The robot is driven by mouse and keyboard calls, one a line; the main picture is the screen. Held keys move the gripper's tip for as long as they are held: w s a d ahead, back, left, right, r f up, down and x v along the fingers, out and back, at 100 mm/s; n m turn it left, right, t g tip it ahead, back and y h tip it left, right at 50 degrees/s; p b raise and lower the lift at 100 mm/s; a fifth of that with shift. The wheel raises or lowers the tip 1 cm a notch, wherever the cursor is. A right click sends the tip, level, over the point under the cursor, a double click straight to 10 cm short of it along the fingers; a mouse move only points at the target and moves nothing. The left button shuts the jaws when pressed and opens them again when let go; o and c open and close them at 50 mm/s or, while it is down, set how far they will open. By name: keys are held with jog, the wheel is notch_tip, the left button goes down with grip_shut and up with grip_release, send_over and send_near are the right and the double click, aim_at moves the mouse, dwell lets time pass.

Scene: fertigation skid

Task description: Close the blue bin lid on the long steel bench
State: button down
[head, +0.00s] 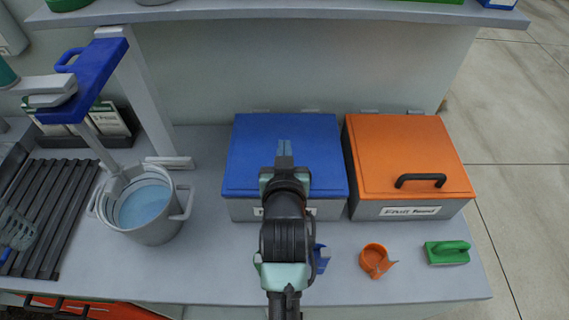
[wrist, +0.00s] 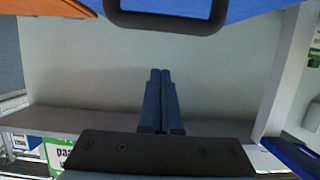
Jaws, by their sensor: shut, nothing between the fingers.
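The blue bin lid (head: 248,165) lies down over its pale box (head: 330,210) on the long steel bench (head: 215,275), left of the orange bin. It looks level with the orange lid; I see no clear gap at its front edge. My gripper (head: 284,148) is shut and empty, over the middle of the blue lid in the head view. My arm hides the lid's handle and part of the front label there. The wrist view shows the lid's black handle (wrist: 165,22) at the top edge, apart from my closed fingers (wrist: 160,75). Contact with the lid cannot be told.
The orange bin (head: 400,150) stands close on the right with its lid down. An orange cup (head: 374,261), a green-handled brush (head: 447,253) and a partly hidden blue item (head: 321,258) lie in front. A grey bucket (head: 155,232) stands left. A shelf (head: 300,12) runs above.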

jog(key=shift+s+f+p, duration=0.2)
jog(key=shift+s+f, duration=0.35)
jog(key=shift+f, duration=0.25)
jog(key=shift+s+f+p, duration=0.2)
jog(key=shift+s+f, duration=0.3)
jog(key=shift+f, duration=0.3)
jog(key=shift+f, duration=0.1)
jog(key=f+b, duration=0.1)
jog(key=f, duration=0.1)
jog(key=shift+s+f+b, duration=0.3)
jog(key=shift+b, duration=0.1)
